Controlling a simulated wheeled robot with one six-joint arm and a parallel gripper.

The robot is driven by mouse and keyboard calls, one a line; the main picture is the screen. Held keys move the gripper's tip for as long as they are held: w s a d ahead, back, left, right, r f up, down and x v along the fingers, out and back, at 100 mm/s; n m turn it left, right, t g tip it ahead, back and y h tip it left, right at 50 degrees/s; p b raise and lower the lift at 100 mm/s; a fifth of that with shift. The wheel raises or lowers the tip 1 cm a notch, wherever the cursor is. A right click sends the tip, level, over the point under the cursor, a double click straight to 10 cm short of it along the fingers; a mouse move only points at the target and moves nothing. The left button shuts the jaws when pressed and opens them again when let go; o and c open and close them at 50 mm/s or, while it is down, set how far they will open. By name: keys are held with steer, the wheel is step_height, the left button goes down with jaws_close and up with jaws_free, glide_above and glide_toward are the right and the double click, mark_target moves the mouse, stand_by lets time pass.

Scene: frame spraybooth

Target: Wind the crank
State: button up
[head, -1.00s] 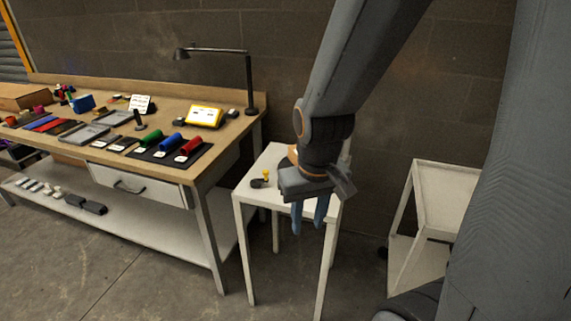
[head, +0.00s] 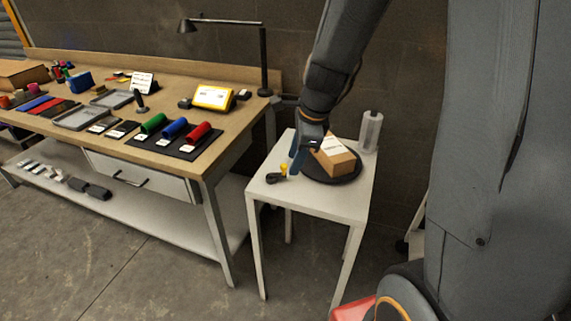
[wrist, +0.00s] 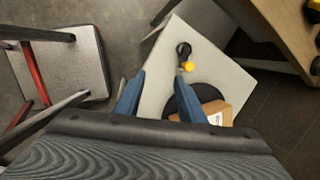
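The crank (head: 270,179) is a small dark arm with a yellow knob (head: 284,169), on the left part of a small white table (head: 320,204). A black turntable (head: 345,179) sits to its right and carries a cardboard box (head: 340,164) with a white label. My gripper (head: 297,160) is above the table, just beyond the knob in the picture and beside the box. In the wrist view, my gripper (wrist: 160,88) has its two blue fingers wide apart with nothing between them. The crank (wrist: 183,50) and yellow knob (wrist: 188,66) lie ahead, right of centre, apart from the fingers.
A clear cylinder (head: 371,131) stands at the table's back right corner. A wooden workbench (head: 150,105) with coloured rolls and a lamp (head: 263,60) is to the left. A grey-topped stand (wrist: 75,68) shows at the left of the wrist view. The floor in front is clear.

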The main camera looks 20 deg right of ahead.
mark_target(284, 165)
steer(key=w+f+m+b, duration=0.1)
steer(key=w+f+m, duration=0.3)
steer(key=w+f+m+b, duration=0.1)
steer(key=w+f+m, duration=0.3)
steer(key=w+m, duration=0.1)
steer(key=shift+w+f+m+t+y, duration=0.15)
steer(key=shift+f+m+t+y, duration=0.15)
steer(key=shift+f+t, duration=0.1)
steer(key=shift+r, duration=0.1)
jaws_close()
